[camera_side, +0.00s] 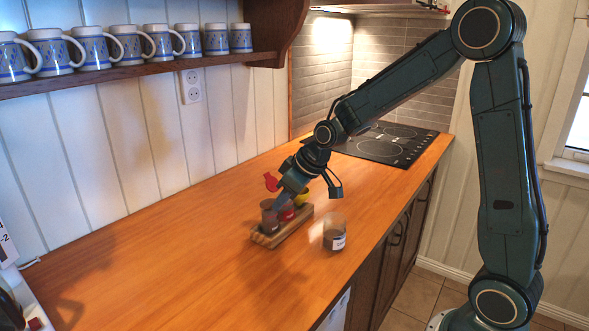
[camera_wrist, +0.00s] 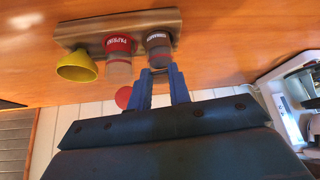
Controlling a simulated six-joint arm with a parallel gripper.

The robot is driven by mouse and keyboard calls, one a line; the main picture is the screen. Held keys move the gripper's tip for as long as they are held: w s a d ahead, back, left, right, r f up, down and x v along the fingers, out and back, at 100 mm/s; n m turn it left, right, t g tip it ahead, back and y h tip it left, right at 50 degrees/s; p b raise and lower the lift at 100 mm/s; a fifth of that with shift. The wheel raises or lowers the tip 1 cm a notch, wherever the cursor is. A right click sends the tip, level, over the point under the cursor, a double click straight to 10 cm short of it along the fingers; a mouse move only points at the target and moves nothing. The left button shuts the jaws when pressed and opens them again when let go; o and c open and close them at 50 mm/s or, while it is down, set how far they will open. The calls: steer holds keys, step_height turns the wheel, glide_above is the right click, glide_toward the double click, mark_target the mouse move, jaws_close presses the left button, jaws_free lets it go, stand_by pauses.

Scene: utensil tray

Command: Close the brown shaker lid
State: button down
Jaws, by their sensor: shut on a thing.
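The brown shaker (camera_side: 268,214) stands upright at the near left end of a wooden rack (camera_side: 265,240). In the wrist view the brown shaker (camera_wrist: 158,40) is at the right end of the row, with its dark label facing up. My gripper (camera_side: 279,198) reaches down at its top; in the wrist view the blue fingers (camera_wrist: 160,73) are close together at the shaker's lid end. The fingers are shut on the brown lid, which they mostly hide. I cannot tell how far the lid is tilted.
A glass jar (camera_side: 334,233) stands right of the rack. The left counter is clear.

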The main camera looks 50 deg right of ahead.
steer(key=shift+s+f+t, duration=0.15)
steer(key=shift+f+t, duration=0.15)
steer(key=shift+t, duration=0.1)
steer(key=c, duration=1.3)
jaws_free()
steer(key=shift+r, duration=0.1)
steer(key=shift+v, duration=6.85)
steer(key=shift+s, duration=0.1)
